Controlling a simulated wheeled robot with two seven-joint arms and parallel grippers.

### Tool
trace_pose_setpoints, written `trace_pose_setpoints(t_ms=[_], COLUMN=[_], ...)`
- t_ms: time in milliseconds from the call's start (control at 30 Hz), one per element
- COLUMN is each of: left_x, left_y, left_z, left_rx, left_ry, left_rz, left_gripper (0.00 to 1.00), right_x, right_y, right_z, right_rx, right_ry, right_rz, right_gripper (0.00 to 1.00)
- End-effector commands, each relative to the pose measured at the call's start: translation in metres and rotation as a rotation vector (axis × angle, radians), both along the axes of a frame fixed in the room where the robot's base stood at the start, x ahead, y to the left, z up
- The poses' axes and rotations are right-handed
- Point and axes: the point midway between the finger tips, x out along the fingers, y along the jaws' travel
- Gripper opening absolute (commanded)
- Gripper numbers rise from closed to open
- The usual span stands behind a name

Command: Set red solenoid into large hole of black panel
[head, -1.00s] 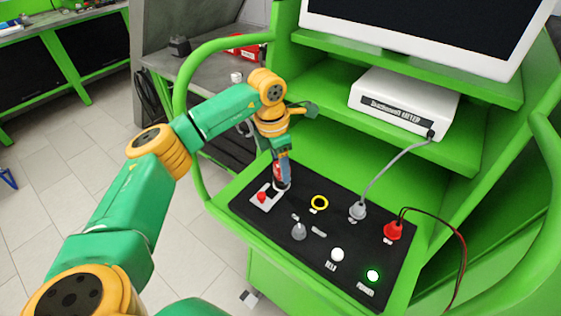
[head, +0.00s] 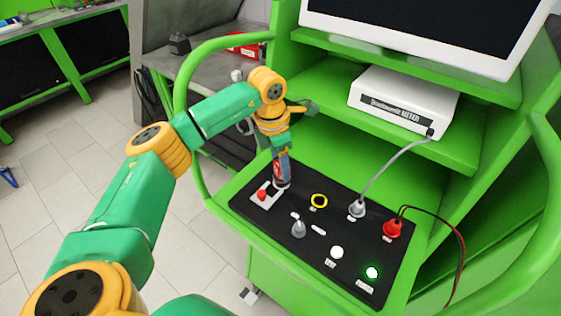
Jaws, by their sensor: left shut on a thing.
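My left gripper (head: 281,180) points down over the back left part of the black panel (head: 285,262). It is shut on the red solenoid (head: 278,170), of which only a small red part shows beside the fingers. The solenoid's lower end is at or just above the panel, beside a light plate with a red button; I cannot tell whether it touches. The hole under it is hidden by the gripper. A yellow ring (head: 319,201) lies on the panel to the right of the gripper. My right gripper is not in view.
A grey plug (head: 357,208) with a cable and a red plug (head: 392,229) with thin wires stand on the panel's right side. A grey knob (head: 299,229) and lit buttons are nearer. A white meter (head: 405,101) stands on the green shelf behind. A green rail curves at left.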

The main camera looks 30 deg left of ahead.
Motion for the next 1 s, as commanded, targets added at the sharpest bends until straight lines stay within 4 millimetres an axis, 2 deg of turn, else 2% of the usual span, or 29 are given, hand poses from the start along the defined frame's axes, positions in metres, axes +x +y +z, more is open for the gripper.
trace_pose_setpoints(t_ms=[1000], left_x=[0.0], left_y=[0.0], left_z=[-0.015], left_rx=[-0.001], left_ry=[-0.001], left_rz=[0.0], left_gripper=[0.19], right_x=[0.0], right_y=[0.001], right_z=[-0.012], right_rx=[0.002], right_ry=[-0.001], right_rz=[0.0], right_gripper=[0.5])
